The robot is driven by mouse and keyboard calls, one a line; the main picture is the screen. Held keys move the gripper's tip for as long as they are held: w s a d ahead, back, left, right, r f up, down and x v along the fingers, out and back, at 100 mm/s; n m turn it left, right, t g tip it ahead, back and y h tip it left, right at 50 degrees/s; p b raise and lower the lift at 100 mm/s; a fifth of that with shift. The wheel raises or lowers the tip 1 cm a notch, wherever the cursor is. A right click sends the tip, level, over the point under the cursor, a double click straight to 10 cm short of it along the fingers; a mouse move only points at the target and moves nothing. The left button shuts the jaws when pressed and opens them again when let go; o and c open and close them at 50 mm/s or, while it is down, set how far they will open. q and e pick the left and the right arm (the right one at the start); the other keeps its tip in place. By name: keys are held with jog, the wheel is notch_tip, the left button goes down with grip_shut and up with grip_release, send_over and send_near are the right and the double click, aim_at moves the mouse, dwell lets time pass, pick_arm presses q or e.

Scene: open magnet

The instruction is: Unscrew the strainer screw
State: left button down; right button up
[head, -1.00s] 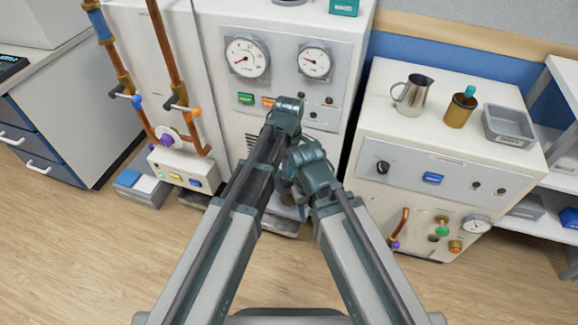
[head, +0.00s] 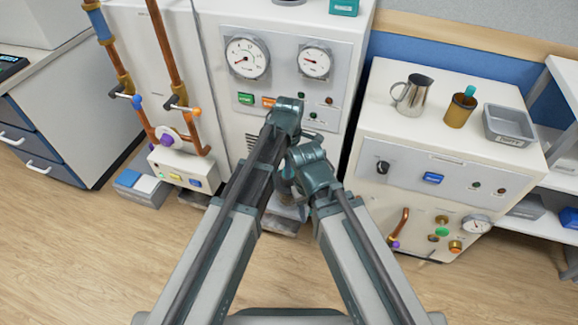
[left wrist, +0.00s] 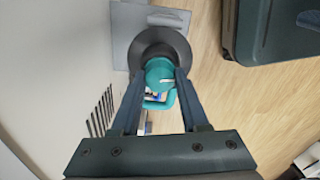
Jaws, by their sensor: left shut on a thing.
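In the left wrist view, a round teal knob (left wrist: 159,68), which I take to be the strainer screw, sits in front of a wide dark grey round collar (left wrist: 160,42). My left gripper (left wrist: 161,78) is shut on this knob, with one finger on each side. In the head view my arms cover this spot in front of the white cabinet (head: 228,100), so the screw does not show there. My right arm is bent close beside the left one, and its jaws are hidden.
Two gauges (head: 247,58) are on the cabinet's front. Copper pipes (head: 168,60) with valves stand at left. Open floor lies in front.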

pick_arm(q)
jog(key=shift+c, duration=2)
grip_release()
notch_tip(320, 180, up, 14)
jog(key=p, duration=1.3)
jog(key=shift+p, duration=0.4)
jog(key=shift+f, duration=0.15)
